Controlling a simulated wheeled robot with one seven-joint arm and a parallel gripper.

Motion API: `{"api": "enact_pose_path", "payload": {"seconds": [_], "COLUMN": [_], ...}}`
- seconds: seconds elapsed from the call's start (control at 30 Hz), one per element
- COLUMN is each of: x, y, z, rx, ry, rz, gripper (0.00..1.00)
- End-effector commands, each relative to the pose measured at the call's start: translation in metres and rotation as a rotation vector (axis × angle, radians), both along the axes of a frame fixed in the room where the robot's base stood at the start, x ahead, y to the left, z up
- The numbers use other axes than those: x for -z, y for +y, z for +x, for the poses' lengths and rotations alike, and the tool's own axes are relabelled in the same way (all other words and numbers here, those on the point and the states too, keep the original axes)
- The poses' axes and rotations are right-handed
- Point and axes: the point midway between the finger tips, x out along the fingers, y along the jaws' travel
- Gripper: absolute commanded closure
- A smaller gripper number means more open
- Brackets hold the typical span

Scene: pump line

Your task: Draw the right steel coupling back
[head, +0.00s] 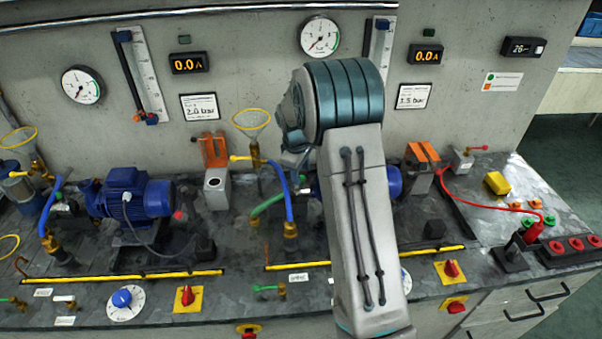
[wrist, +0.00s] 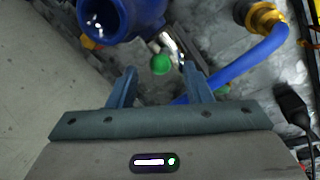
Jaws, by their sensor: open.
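In the wrist view, a short shiny steel piece (wrist: 170,45), which looks like the right steel coupling, sits beside a blue pump body (wrist: 125,18). A round green part (wrist: 160,64) lies just below it in the picture. My gripper (wrist: 160,76) is open, its two fingers on either side of the green part in the picture, with nothing clearly held. The right finger's tip overlaps the steel piece's lower right end; I cannot tell whether they touch.
A blue hose (wrist: 245,68) passes close by my right finger to a brass fitting (wrist: 265,18). In the head view, a green hose (head: 268,204) and a blue hose (head: 283,195) stand left of my arm. A yellow rail (head: 295,265) runs along the bench front.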

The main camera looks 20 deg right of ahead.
Motion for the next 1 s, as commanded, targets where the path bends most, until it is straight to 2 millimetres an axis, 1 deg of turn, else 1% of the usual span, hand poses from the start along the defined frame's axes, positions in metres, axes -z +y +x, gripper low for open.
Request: {"api": "enact_pose_path", "payload": {"seconds": [0.03, 0.1, 0.2, 0.5, 0.53, 0.57, 0.6, 0.67, 0.7, 0.8, 0.87, 1.0], "x": [0.006, 0.013, 0.02, 0.023, 0.023, 0.022, 0.022, 0.022, 0.022, 0.022, 0.023, 0.025], "y": [-0.001, -0.002, -0.003, -0.003, -0.003, -0.003, -0.003, -0.003, -0.003, -0.002, 0.003, 0.029], "z": [0.001, 0.002, 0.003, 0.003, 0.003, 0.003, 0.003, 0.003, 0.003, 0.003, 0.004, 0.01], "rx": [0.0, 0.0, 0.0, 0.0, 0.0, 0.0, 0.0, 0.0, 0.0, 0.0, -0.002, -0.006], "ry": [0.003, 0.001, 0.001, 0.0, 0.0, 0.0, 0.0, 0.0, 0.0, 0.0, 0.0, -0.002], "rz": [0.0, 0.0, 0.0, 0.0, 0.0, 0.0, 0.0, 0.0, 0.0, 0.0, 0.0, 0.001], "gripper": [0.55, 0.55, 0.55, 0.55, 0.58, 0.66, 0.77, 0.94, 1.0, 1.0, 1.0, 1.0]}}
